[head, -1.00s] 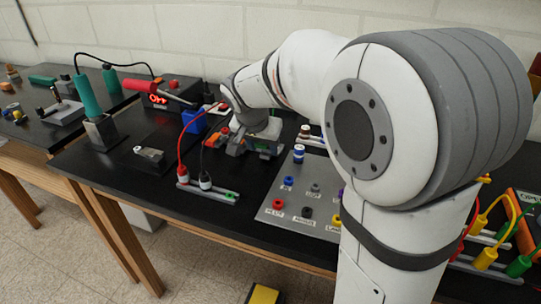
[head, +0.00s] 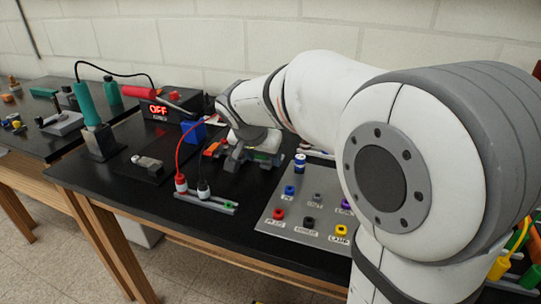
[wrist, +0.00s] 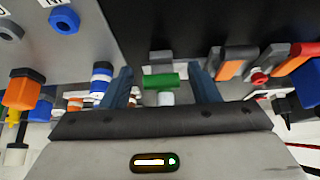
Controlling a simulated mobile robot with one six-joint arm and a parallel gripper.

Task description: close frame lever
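My gripper (wrist: 163,88) is open in the wrist view, its two blue-grey fingers spread apart. A green bar-shaped handle (wrist: 160,81) on a short pale post lies between the fingers, with no clear contact on either side. It looks like a lever handle, but I cannot tell whether it is the frame lever or how it stands. In the head view my gripper (head: 235,157) is low over the black bench, among small grey blocks with orange and green parts. My wrist hides much of these parts there.
A grey panel (head: 270,222) with coloured sockets lies to the right. A red and black cable pair plugs into a grey strip (head: 212,203) in front. A blue block (head: 194,131) and a box reading OFF (head: 160,109) stand behind left. Orange blocks (wrist: 230,66) sit beside the fingers.

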